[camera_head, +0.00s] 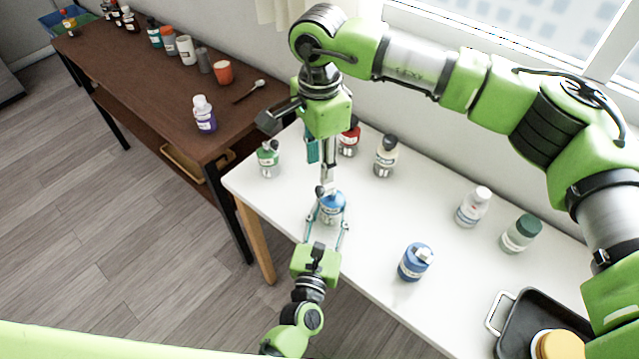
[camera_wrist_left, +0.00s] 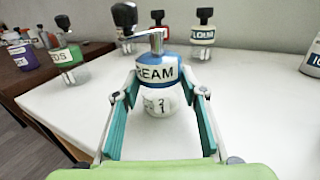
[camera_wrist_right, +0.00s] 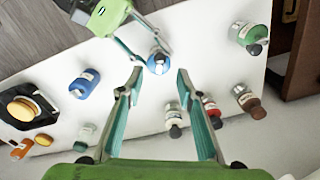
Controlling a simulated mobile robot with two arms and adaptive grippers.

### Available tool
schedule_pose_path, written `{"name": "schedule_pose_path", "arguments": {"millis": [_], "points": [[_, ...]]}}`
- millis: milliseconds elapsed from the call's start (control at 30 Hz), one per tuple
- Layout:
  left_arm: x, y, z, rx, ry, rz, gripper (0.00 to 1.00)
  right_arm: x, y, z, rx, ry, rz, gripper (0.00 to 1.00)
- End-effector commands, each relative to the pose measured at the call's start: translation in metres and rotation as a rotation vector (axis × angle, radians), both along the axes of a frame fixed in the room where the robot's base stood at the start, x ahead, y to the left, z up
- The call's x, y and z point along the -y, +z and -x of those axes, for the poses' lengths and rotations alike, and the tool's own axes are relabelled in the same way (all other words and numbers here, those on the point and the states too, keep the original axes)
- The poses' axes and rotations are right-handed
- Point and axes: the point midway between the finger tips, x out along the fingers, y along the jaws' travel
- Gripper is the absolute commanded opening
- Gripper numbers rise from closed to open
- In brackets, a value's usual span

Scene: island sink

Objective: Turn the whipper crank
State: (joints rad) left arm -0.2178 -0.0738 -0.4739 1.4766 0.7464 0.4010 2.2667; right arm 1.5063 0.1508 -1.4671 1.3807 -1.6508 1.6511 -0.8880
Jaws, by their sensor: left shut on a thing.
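The whipper (camera_head: 332,209) is a small jar with a blue lid and white body, upright on the white table (camera_head: 375,225). It also shows in the left wrist view (camera_wrist_left: 158,72), with a metal crank (camera_wrist_left: 143,34) and black knob (camera_wrist_left: 125,14) on top, the knob toward the left. My left gripper (camera_wrist_left: 158,94) is shut on the jar, one finger on each side. My right gripper (camera_head: 320,170) points down above the crank. In the right wrist view its fingers (camera_wrist_right: 159,76) are apart and empty, with the whipper (camera_wrist_right: 158,63) beyond the tips.
Around the whipper stand a green bottle (camera_head: 268,160), a red bottle (camera_head: 349,137), a pale black-capped bottle (camera_head: 386,158) and a blue bottle (camera_head: 414,262). A black tray (camera_head: 515,335) is at the right. A brown table (camera_head: 150,105) with several bottles is at the left.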

Motion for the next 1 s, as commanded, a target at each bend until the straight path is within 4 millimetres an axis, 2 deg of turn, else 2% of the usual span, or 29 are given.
{"name": "schedule_pose_path", "arguments": {"millis": [33,200,400,800,933,1000], "points": [[0.000,0.000,0.000,0.000,0.000,0.000,0.15,0.001,-0.012,0.001,-0.004,0.000,0.001,0.33],[0.000,0.000,0.000,0.000,0.000,0.000,0.15,0.000,-0.044,0.001,-0.003,-0.001,0.001,0.33],[0.000,0.000,0.000,0.000,0.000,0.000,0.15,0.000,-0.069,0.001,-0.001,-0.002,0.000,0.33],[0.000,0.000,0.000,0.000,0.000,0.000,0.15,0.000,-0.076,0.000,0.001,-0.002,0.000,0.33],[0.000,0.000,0.000,0.000,0.000,0.000,0.15,0.000,-0.076,0.000,0.001,-0.002,0.000,0.00],[0.000,0.000,0.000,0.000,0.000,0.000,0.15,0.000,-0.075,0.000,0.001,-0.002,0.001,0.00]]}}
